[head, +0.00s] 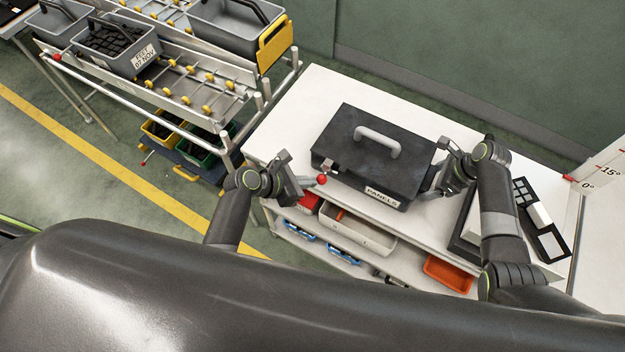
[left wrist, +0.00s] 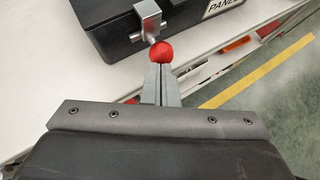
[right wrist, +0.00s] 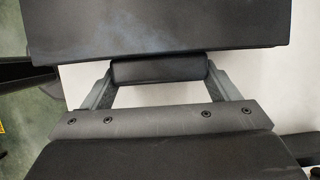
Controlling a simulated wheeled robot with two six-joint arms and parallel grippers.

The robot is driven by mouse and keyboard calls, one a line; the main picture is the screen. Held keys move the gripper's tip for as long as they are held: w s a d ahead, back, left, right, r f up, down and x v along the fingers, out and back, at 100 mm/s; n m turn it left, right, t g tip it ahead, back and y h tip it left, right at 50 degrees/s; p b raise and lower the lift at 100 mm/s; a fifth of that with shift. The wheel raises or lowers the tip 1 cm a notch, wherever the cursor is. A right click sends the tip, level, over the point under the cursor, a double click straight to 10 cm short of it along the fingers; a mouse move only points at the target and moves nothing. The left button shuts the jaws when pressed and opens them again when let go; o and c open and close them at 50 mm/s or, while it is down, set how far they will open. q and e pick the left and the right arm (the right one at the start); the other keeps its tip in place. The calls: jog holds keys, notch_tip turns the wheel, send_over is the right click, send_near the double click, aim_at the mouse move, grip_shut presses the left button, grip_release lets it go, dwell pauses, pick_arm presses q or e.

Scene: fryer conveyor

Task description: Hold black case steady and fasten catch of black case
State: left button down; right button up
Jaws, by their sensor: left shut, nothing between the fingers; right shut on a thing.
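The black case (head: 340,135) lies closed and flat on the white table, with a grey handle (head: 377,139) on its lid and a PANELS label on its front. Its metal catch (left wrist: 148,20) is at the left end of the front and carries a red ball knob (head: 322,179). My left gripper (head: 303,184) is shut and empty, its fingertips right at the knob; in the left wrist view the knob (left wrist: 161,52) sits just beyond them. Whether they touch is unclear. My right gripper (right wrist: 160,82) is shut on a black block (right wrist: 160,69) at the case's right end.
The white table (head: 300,110) has free room behind the case. A dark tray with a panel (head: 540,215) lies at the right. Bins, including an orange one (head: 449,273), stand on the shelf below. A roller rack with grey crates (head: 235,30) stands at the left.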

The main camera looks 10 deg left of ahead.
pick_arm(q)
jog(key=d, duration=0.1)
jog(key=s+d, duration=0.1)
jog(key=d, duration=0.2)
jog(key=shift+s+d, duration=0.2)
jog(key=shift+s, duration=0.1)
jog(key=a+f+v, duration=0.1)
jog(key=v, duration=1.2)
jog(key=shift+s+a, duration=0.15)
jog(key=shift+s, duration=0.3)
